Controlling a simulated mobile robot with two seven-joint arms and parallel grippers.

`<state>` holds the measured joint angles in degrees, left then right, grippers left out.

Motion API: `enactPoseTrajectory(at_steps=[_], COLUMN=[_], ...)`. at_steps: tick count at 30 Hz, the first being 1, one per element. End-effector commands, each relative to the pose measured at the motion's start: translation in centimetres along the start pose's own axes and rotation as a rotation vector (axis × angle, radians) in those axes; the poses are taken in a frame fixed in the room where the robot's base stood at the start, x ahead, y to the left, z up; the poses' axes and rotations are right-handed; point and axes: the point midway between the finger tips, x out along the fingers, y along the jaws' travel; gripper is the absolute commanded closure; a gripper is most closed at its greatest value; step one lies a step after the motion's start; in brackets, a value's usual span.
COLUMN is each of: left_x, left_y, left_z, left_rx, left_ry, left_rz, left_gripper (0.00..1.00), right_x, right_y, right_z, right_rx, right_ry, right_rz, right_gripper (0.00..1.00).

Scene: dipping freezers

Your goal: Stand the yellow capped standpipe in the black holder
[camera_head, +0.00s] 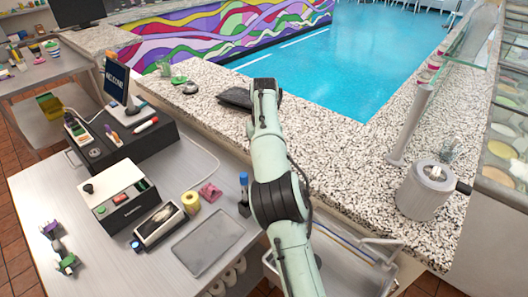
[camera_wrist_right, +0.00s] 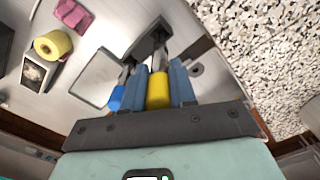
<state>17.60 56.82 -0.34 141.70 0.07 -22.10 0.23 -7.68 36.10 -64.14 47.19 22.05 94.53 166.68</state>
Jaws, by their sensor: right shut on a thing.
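In the right wrist view my right gripper (camera_wrist_right: 159,68) is shut on the yellow capped standpipe (camera_wrist_right: 158,91), with the yellow cap between the blue-grey fingers. The black holder (camera_wrist_right: 149,44) is just beyond the fingertips. A blue capped piece (camera_wrist_right: 117,97) is beside the left finger. In the head view the blue cap (camera_head: 243,179) stands upright above the dark holder (camera_head: 244,209) at the table's right edge. My arm hides the yellow standpipe and right gripper there. Whether the standpipe's lower end is in the holder, I cannot tell. My left gripper is not in view.
A grey tray (camera_head: 208,243), yellow roll (camera_head: 190,203), pink piece (camera_head: 210,192) and black-and-white box (camera_head: 118,196) are on the metal table. The speckled counter (camera_head: 345,160) rises along the table's right, with a grey canister (camera_head: 425,190) on it.

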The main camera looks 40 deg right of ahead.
Motion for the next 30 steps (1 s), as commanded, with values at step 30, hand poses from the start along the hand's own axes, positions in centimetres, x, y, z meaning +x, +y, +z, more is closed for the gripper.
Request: enactPoseTrajectory(at_steps=[30], left_x=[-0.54], left_y=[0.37], left_z=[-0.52], left_rx=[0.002], left_ry=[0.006], left_rz=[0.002], left_gripper=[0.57], right_x=[0.44], right_y=[0.02], right_z=[0.06], right_rx=[0.0], right_ry=[-0.002], right_rz=[0.002], right_gripper=[1.0])
